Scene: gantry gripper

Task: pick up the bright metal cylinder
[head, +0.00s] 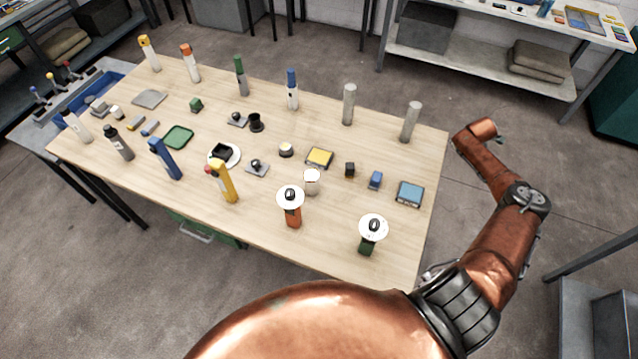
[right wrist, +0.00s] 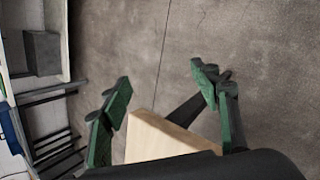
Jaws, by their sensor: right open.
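A short, shiny, pale metal cylinder (head: 312,182) stands upright on the wooden table (head: 330,245), right of centre and towards the near edge. It looks like the bright metal cylinder. Two taller, duller grey cylinders, one (head: 348,104) and another (head: 410,122), stand farther back. My right gripper (right wrist: 160,88) shows in the right wrist view with its green-padded fingers apart and nothing between them. A pale table corner and the floor lie beyond it. In the head view my right arm is off the table's right side, away from the cylinder; its fingers cannot be made out. My left gripper is not in view.
An orange-handled item with a white disc (head: 292,198) stands close in front of the cylinder. A similar green item (head: 372,230) is to its right. Shelving (head: 480,65) stands at the back right.

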